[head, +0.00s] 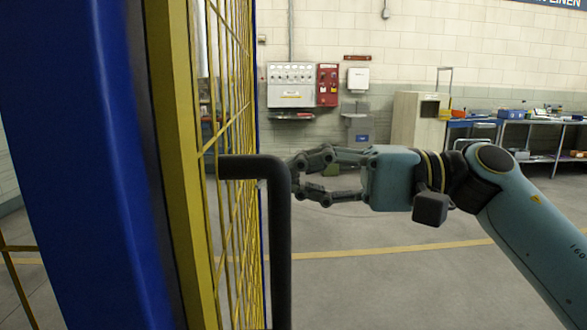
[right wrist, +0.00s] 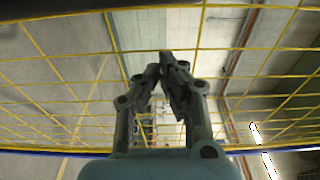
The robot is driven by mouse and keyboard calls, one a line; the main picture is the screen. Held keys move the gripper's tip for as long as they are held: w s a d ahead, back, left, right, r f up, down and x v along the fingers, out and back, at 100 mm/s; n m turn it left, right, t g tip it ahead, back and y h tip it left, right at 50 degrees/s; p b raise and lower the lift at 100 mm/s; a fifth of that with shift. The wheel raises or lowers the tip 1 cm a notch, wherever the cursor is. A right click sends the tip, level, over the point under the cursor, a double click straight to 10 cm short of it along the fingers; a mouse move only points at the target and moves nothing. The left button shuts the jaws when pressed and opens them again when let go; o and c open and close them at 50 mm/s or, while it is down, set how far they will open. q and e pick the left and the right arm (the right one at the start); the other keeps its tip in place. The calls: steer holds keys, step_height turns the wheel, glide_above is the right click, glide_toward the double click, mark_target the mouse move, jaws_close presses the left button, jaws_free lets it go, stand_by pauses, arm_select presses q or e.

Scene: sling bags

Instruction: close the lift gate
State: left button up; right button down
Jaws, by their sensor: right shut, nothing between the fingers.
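The lift gate's yellow mesh panel (head: 238,120) stands upright at left in the head view, seen nearly edge-on, with a thick yellow frame bar (head: 178,150) at its near side. A bent black handle bar (head: 279,240) stands out from the mesh and runs down. My right gripper (head: 300,175) points left, with its fingertips close to the black bar's upper bend; I cannot tell if they touch. In the right wrist view its fingers (right wrist: 165,72) meet at the tips, empty, with yellow mesh (right wrist: 90,75) beyond. My left gripper is not in view.
A wide blue post (head: 75,160) fills the left foreground. Control boxes (head: 291,85) hang on the far wall. A beige cabinet (head: 415,118) and workbenches (head: 530,122) stand at the back right. The grey floor (head: 400,290) at lower right is clear.

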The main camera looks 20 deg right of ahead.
steer(key=s, duration=0.1)
steer(key=s+a+p, duration=0.1)
steer(key=s+p, duration=0.1)
steer(key=shift+s+a, duration=0.2)
steer(key=shift+a, duration=0.2)
